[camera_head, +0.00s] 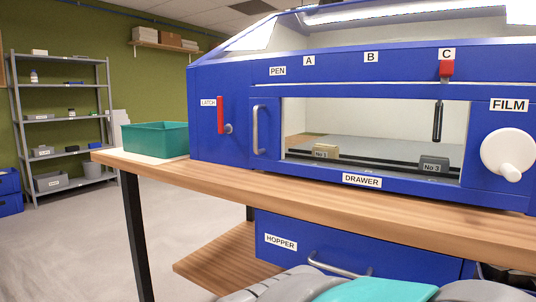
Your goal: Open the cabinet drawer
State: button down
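A blue cabinet (225,165) with a large window stands on a wooden bench. A label reading DRAWER (362,180) is on the strip below the window. A vertical metal handle (261,130) is at the window's left side. Under the bench is a blue front labelled HOPPER (290,258) with a curved metal bar handle (338,267), partly hidden by my grey and teal arm at the bottom edge. It looks shut. My gripper's fingers do not show.
The wooden bench top (220,178) edge runs across the middle, with a black leg (138,235). A low wooden shelf (225,262) is left of the hopper. A green bin (155,139) sits on the bench's left end. Floor at left is clear before a metal shelf rack (62,118).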

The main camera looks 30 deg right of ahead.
aim_at(492, 107)
jog(key=z, duration=1.55)
